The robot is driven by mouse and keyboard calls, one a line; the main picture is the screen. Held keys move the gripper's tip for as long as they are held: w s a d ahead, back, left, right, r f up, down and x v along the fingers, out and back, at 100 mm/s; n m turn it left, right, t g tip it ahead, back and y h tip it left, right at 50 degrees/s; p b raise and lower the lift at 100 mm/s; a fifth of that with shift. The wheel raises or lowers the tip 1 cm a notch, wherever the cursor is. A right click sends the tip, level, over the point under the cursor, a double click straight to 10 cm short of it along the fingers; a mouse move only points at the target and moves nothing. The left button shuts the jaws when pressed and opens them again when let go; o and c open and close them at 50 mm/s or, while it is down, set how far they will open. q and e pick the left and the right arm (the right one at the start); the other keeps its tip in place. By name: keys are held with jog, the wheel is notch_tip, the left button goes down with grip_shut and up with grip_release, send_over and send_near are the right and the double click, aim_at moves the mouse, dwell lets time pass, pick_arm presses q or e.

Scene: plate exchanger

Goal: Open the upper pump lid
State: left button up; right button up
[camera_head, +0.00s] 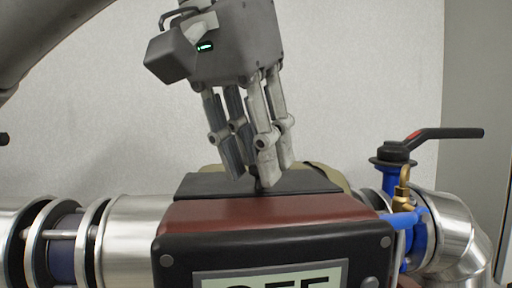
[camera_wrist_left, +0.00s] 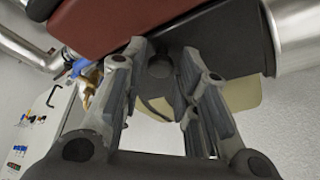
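The upper pump unit is a dark red housing (camera_head: 265,209) with a black front frame, and a flat black lid-like top piece (camera_head: 312,183) lies behind it. My left gripper (camera_head: 258,180) comes down from above with its fingers pointing at the black piece. In the left wrist view the left gripper (camera_wrist_left: 165,55) has its fingers parted, with a dark rounded knob (camera_wrist_left: 158,66) between the tips. Gaps seem to show beside the knob; contact is not clear. The black piece (camera_wrist_left: 235,42) looks flat and closed. My right gripper is not in view.
A display (camera_head: 275,281) sits on the housing's front, cut off below. Silver pipes (camera_head: 140,235) run to both sides. A blue valve with a black lever (camera_head: 440,134) stands at the right. A pale wall (camera_head: 90,130) is behind; the space above the pipes is mostly free.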

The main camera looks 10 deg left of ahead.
aim_at(253, 183)
pick_arm(q)
grip_shut()
jog(key=shift+r, duration=0.1)
jog(key=shift+w+r+g, duration=0.3)
jog(key=shift+r+g, duration=0.05)
jog(key=shift+g, duration=0.15)
jog(key=shift+w+a+r+n+g+h, duration=0.15)
jog(key=shift+w+r+g+h, duration=0.15)
jog(key=shift+g, duration=0.3)
jog(key=shift+w+a+r+n+g+h, duration=0.2)
jog(key=shift+r+g, duration=0.15)
jog(key=shift+g, duration=0.25)
jog(key=shift+w+r, duration=0.25)
jog(key=shift+r, duration=0.15)
jog(key=shift+o, duration=2.3)
grip_release()
jog(key=shift+w+g, duration=0.1)
jog(key=shift+g, duration=0.2)
